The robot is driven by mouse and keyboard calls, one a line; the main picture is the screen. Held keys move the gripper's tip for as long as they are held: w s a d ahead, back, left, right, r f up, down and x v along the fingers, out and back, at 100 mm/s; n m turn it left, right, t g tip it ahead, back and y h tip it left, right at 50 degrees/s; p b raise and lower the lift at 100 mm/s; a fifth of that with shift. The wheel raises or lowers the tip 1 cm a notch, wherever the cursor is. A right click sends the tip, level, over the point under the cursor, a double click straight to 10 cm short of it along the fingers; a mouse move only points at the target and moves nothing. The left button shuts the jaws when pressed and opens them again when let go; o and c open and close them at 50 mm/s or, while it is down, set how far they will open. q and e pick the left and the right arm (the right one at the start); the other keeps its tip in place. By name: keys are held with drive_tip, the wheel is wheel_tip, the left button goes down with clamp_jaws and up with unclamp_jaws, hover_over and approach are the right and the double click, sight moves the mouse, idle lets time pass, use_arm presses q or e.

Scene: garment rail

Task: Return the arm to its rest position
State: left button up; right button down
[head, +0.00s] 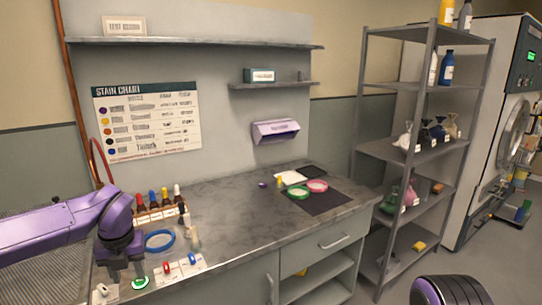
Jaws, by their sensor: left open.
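My left arm (60,225), purple, comes in from the left edge over the left end of the grey counter. Its gripper (127,278) points down at the counter's front left and is open, with nothing seen between the fingers. A green ring-shaped item (140,282) lies close beside the fingertips; I cannot tell if they touch. My right gripper is out of view.
On the grey counter (235,205), a rack of dropper bottles (160,208) and a blue ring (160,240) are near my left arm. A metal shelf unit (412,150) stands right. The counter's middle is clear.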

use_arm(q)
wheel_tip(320, 180, down, 10)
drive_tip(key=m+t+y, duration=0.3)
drive_tip(key=m+y, duration=0.2)
drive_tip(key=m, duration=0.5)
drive_tip(key=s+d+f+m+t+h, duration=0.1)
drive_tip(key=s+d+f+m, duration=0.1)
drive_tip(key=s+f+m, duration=0.35)
drive_tip(key=s+d+f+m+t, duration=0.1)
drive_tip(key=s+d+f+m, duration=0.2)
drive_tip(key=f+m, duration=0.5)
drive_tip(key=s+a+f+m+g+h, duration=0.1)
drive_tip(key=s+f+m, duration=0.4)
drive_tip(key=s, duration=0.6)
drive_tip(key=s+f+m+g, duration=0.2)
drive_tip(key=s+f+m, duration=0.2)
drive_tip(key=s, duration=0.8)
drive_tip(key=shift+s+a+f+m+h, duration=0.3)
drive_tip(key=shift+a+f+m+h, duration=0.05)
drive_tip(key=shift+f+m+h, duration=0.1)
drive_tip(key=shift+r, duration=0.1)
